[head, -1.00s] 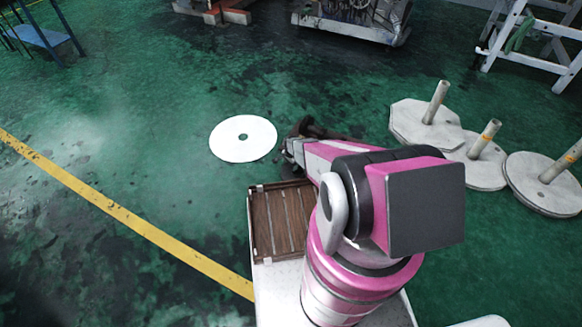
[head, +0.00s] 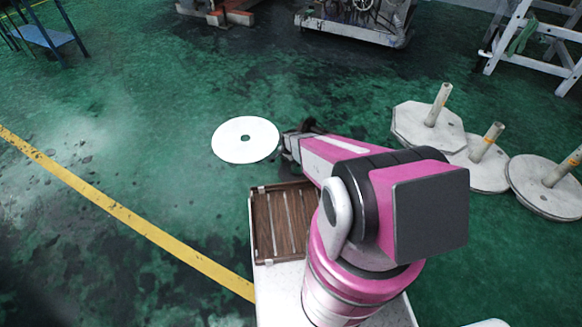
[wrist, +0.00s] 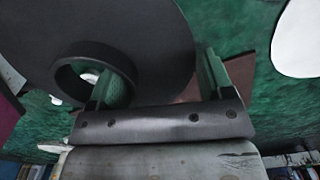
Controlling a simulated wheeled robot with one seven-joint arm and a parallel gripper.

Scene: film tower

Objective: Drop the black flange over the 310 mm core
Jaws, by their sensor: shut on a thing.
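My gripper (wrist: 158,88) is shut on the black flange (wrist: 150,35), a wide dark disc with a raised ring around its centre hole. The disc fills much of the upper wrist view. In the head view the flange and gripper are mostly hidden behind my arm; only a small dark part shows beside the white disc. Three posts on pale bases stand at the right: a left post (head: 438,104) on an octagonal base, a middle post (head: 486,142) with an orange band, and a right post (head: 562,167), cut by the picture edge. I cannot tell which is the 310 mm core.
A white disc with a centre hole (head: 238,148) lies flat on the green floor, left of my arm. A slatted brown tray (head: 262,228) is at my base. A wheeled machine (head: 355,28) and a white frame (head: 505,45) stand behind. The floor between is open.

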